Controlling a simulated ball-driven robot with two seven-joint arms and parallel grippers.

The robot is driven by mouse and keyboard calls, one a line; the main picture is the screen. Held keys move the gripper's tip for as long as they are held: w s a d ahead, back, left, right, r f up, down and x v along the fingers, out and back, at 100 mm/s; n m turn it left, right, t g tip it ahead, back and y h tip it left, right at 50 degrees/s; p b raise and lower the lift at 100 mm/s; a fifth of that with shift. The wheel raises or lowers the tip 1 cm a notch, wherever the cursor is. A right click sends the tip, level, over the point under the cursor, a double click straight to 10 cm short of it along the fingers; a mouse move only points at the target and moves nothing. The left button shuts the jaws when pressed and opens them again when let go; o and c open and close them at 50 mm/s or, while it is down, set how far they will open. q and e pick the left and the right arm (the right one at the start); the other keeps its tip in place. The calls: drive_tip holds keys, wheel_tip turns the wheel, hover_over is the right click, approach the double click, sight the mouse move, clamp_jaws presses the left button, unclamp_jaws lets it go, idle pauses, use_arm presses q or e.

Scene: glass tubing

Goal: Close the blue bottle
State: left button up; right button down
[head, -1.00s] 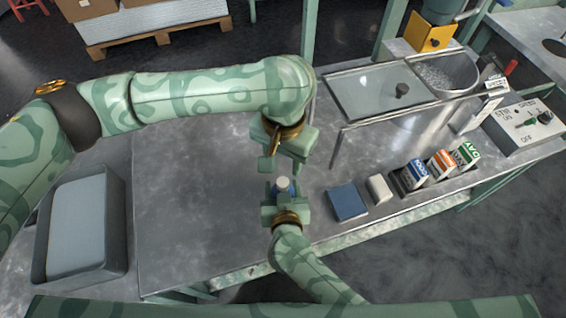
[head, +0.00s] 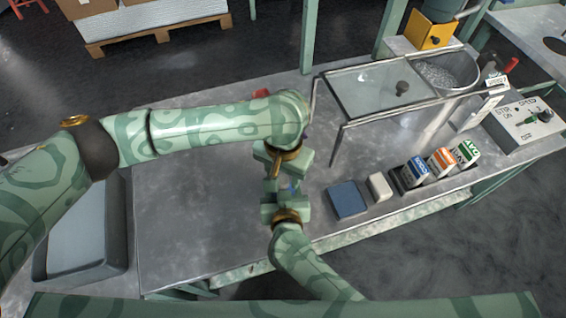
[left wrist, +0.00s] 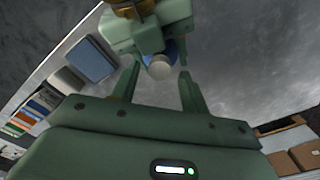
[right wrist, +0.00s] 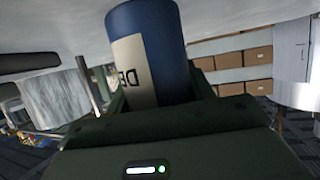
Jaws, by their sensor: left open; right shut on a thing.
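The blue bottle (right wrist: 160,50) with a cream label stands in the jaws of my right gripper (head: 286,203), which is shut on it. In the left wrist view the bottle's round white top (left wrist: 160,68) faces the camera, with a little blue around it. Whether that white top sits fully down cannot be told. My left gripper (head: 274,168) is open just above the right one. In the left wrist view its fingers (left wrist: 160,80) stand to either side of the white top, not touching it. In the head view the left hand hides most of the bottle.
A blue box (head: 347,200) and a small white block (head: 380,187) lie right of my grippers, near several upright cartons (head: 440,163). A glass-topped frame (head: 383,87) stands behind them. A grey bin (head: 125,230) is at the left. The middle-left table is clear.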

use_arm(q)
drive_tip(key=shift+f, duration=0.3)
clamp_jaws()
drive_tip(key=shift+o, duration=0.3)
unclamp_jaws()
drive_tip(key=shift+r, duration=0.1)
drive_tip(key=shift+r, duration=2.15)
drive_tip(key=shift+c, duration=0.3)
wheel_tip(320, 180, up, 4)
drive_tip(key=shift+f, duration=0.2)
